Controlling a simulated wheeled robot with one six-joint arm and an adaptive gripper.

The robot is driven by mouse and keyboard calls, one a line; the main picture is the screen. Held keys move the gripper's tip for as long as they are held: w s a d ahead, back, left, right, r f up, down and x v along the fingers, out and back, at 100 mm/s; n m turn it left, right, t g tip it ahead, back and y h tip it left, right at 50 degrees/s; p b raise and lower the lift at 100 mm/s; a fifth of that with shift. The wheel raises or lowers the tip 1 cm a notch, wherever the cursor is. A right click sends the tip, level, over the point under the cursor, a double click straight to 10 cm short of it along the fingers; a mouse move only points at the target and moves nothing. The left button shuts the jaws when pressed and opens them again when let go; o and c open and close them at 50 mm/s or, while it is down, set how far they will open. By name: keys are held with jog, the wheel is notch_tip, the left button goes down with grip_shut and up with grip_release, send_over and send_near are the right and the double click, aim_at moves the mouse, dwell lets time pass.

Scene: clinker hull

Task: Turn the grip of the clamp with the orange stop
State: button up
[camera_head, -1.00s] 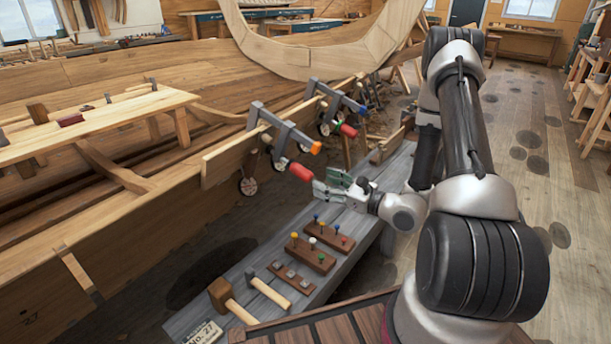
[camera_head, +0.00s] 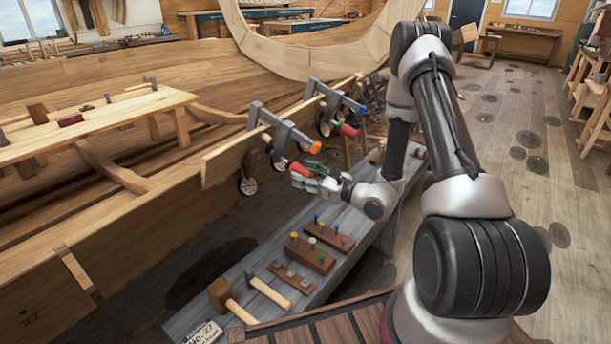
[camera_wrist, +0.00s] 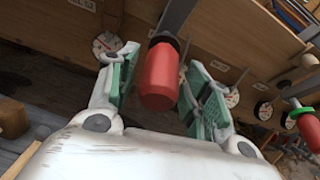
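The clamp with the orange stop (camera_head: 283,128) is a grey clamp hung on the plank edge of the hull; its orange stop (camera_head: 315,147) shows at the end of its bar. Its red grip (camera_head: 299,169) hangs below. In the wrist view the red grip (camera_wrist: 160,75) stands between the two green-padded fingers of my gripper (camera_wrist: 158,88). The fingers are open, with a visible gap on the left; whether the right pad touches the grip is hard to tell. In the head view my gripper (camera_head: 311,178) is right at the grip.
A second clamp with a blue stop (camera_head: 359,107) sits farther along the plank; its red grip with a green collar (camera_wrist: 307,122) shows at the wrist view's right. Below is a grey bench (camera_head: 235,276) with a mallet (camera_head: 220,295), a hammer and peg blocks (camera_head: 312,255).

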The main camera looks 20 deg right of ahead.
jog(key=c, duration=0.7)
jog(key=shift+y, duration=0.3)
jog(key=shift+d+m+g+y, duration=0.1)
jog(key=shift+m+g+y, duration=0.45)
jog(key=shift+m, duration=0.45)
jog(key=shift+m+g+y, duration=0.75)
jog(key=shift+m, duration=0.35)
jog(key=m+g+y, duration=0.1)
jog(key=m+y, duration=0.1)
jog(key=shift+f+m, duration=0.1)
jog(key=shift+m, duration=0.3)
jog(key=shift+w+m+g+y, duration=0.1)
jog(key=shift+m+g+y, duration=0.2)
jog(key=shift+m+y, duration=0.55)
jog(key=shift+m+h, duration=0.25)
jog(key=shift+m, duration=0.2)
